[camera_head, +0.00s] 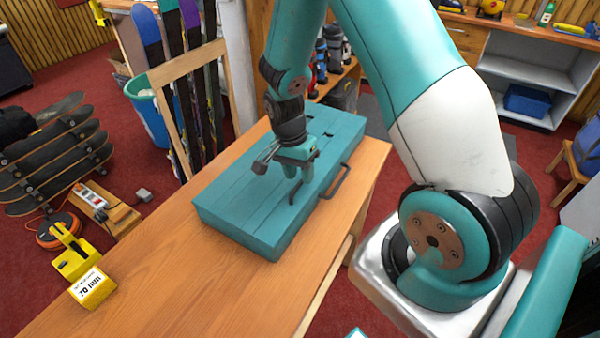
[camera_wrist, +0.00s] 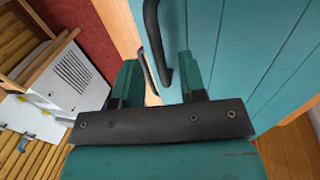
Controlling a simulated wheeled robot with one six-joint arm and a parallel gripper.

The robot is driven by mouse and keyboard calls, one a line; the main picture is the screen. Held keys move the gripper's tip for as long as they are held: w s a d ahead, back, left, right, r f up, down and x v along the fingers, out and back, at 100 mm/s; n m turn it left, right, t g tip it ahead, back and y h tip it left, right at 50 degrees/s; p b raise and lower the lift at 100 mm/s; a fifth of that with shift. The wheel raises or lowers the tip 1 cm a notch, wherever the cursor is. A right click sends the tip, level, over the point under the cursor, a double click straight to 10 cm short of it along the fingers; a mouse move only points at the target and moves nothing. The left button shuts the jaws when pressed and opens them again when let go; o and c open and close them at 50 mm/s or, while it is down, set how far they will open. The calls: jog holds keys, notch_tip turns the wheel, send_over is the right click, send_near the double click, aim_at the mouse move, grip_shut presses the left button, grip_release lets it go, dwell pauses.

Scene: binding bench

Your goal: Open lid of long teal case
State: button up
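The long teal case (camera_head: 235,207) lies flat on the wooden bench with its lid down. A dark handle (camera_head: 336,181) sticks out from its right long side; it also shows in the wrist view (camera_wrist: 153,30), with the plank-lined lid (camera_wrist: 245,50) to its right. My gripper (camera_head: 297,190) points down above the case, near its handle side. In the wrist view the two teal fingers (camera_wrist: 160,68) stand apart, with the handle's end showing beyond the gap between them. I see nothing held, and contact with the case cannot be told.
A rack of skis (camera_head: 185,90) stands behind the bench. Skateboards (camera_head: 55,165) are stacked on the left, and a grey shelf unit (camera_head: 520,75) stands back right.

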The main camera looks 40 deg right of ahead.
jog(key=shift+s+f, duration=0.1)
jog(key=shift+f, duration=0.45)
grip_shut()
jog(key=shift+r, duration=0.1)
